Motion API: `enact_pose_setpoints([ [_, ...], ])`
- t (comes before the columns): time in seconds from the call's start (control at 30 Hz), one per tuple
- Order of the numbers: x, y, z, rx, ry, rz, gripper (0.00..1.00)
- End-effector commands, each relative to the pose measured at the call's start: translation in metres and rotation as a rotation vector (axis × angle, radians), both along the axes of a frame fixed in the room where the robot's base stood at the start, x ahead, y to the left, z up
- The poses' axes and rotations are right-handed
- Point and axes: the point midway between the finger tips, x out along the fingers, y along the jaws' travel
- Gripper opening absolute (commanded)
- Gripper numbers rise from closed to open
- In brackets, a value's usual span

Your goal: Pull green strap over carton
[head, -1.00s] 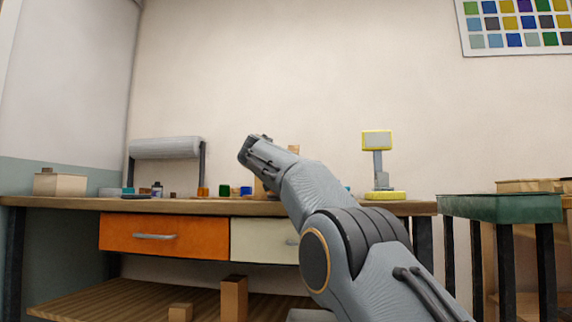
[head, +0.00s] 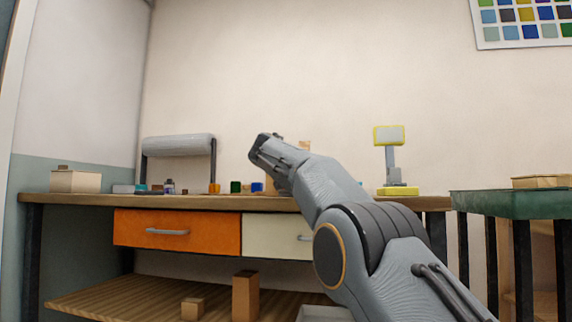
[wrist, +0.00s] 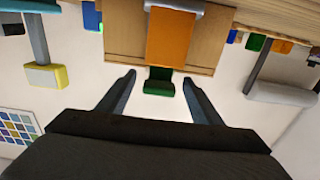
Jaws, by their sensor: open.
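My gripper (wrist: 159,78) is open and empty; its two dark fingers point at a brown carton (wrist: 120,42) at the top of the wrist view. That view looks upside down. An orange panel or band (wrist: 172,38) lies on the carton's near face. The green strap (wrist: 158,86) shows as a short green piece at the carton's edge, between the fingertips in the picture; I cannot tell whether they touch it. In the head view my gripper (head: 262,148) is raised in front of the bench, and my arm hides most of the carton (head: 304,145).
The wooden bench (head: 80,197) has orange and cream drawers. Small colored blocks, a grey roll (head: 178,146) and a yellow-edged stand (head: 390,160) are on it. A green-topped table (head: 500,202) stands at the right. Boxes are on the lower shelf (head: 130,300).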

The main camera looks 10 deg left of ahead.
Motion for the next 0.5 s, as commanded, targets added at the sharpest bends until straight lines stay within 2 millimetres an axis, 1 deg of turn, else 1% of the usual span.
enact_pose_setpoints([
  [0.27, -0.024, 0.0, -0.004, -0.001, 0.0, 0.001, 0.59],
  [0.5, -0.051, 0.0, -0.004, -0.002, 0.003, 0.001, 0.59],
])
